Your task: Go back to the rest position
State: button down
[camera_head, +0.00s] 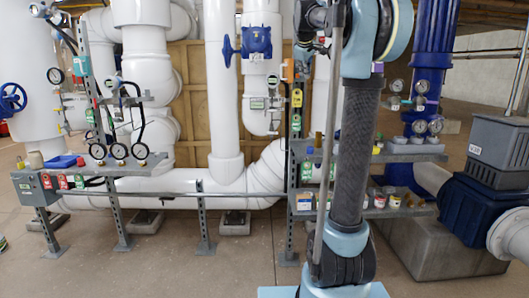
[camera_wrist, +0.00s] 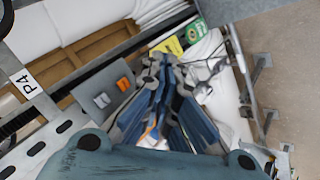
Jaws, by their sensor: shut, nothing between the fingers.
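My gripper (camera_wrist: 166,66) shows in the wrist view, with blue fingers pointing up the picture and their tips close together. The fingers are shut and nothing shows between them. The tips lie in front of a yellow tag and a grey panel, and I cannot tell how far off these are. In the head view my arm stands upright right of the middle and hides part of the rack behind it.
A grey panel (camera_wrist: 104,88) with orange and white switches and a P4 plate (camera_wrist: 25,84) show in the wrist view. Front floor is clear.

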jog(key=s+a+f+m+g+y, duration=0.1)
jog(key=s+f+m+g, duration=0.5)
jog(key=s+f, duration=4.1)
jog(key=s+m, duration=0.2)
jog(key=s, duration=0.1)
jog(key=shift+a+m+y, duration=0.15)
jog(key=shift+m+y, duration=0.25)
jog(key=shift+f, duration=0.1)
jog(key=shift+w+f, duration=0.2)
jog(key=shift+w, duration=0.2)
